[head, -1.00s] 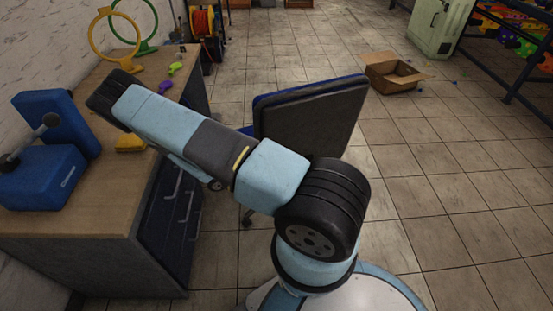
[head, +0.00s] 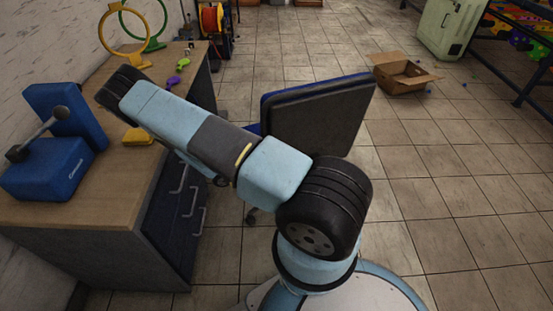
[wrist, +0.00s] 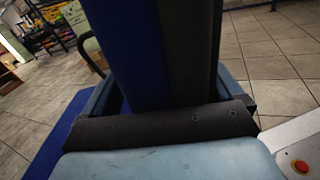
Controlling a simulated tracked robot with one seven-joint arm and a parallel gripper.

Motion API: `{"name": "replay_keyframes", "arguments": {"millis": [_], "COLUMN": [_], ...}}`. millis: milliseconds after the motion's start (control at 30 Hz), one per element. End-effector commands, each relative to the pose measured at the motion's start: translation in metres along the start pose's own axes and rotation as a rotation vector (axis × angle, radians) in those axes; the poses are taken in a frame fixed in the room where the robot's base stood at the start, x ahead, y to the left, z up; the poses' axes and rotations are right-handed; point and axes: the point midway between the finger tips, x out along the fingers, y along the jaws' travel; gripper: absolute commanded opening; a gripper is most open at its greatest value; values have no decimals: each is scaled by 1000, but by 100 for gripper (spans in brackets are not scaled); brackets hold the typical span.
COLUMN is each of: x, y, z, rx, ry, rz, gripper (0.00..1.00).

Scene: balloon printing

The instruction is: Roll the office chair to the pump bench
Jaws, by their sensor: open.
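The office chair's backrest (head: 318,115), dark on one face with a blue edge, stands upright behind my arm; most of the seat and base is hidden. In the wrist view, the backrest (wrist: 150,50) rises between the spread blue fingers of my gripper (wrist: 168,92). I cannot tell whether they touch it. The blue seat (wrist: 55,140) shows below left. In the head view, my gripper is hidden. A wooden-topped bench (head: 95,215) with dark drawers stands at the left. A blue machine with a grey lever (head: 50,170) sits on it; I cannot tell whether it is the pump.
A yellow item (head: 137,136), small coloured pieces and upright yellow (head: 120,50) and green rings are on the bench. An open cardboard box (head: 400,78) and a pale green case (head: 450,25) stand farther back. Tiled floor is clear at the right.

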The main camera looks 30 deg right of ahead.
Motion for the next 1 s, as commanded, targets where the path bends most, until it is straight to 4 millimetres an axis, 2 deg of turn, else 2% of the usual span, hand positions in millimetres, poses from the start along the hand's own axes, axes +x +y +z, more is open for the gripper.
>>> {"name": "replay_keyframes", "arguments": {"millis": [167,500,700,1000], "x": [-23,-89,-119,-136], "y": [0,-1,-1,-2], "z": [-1,-2,-2,-2], "rx": [2,0,0,-2], "ry": [4,4,2,1], "rz": [3,3,0,0], "gripper": [93,93,93,93]}}
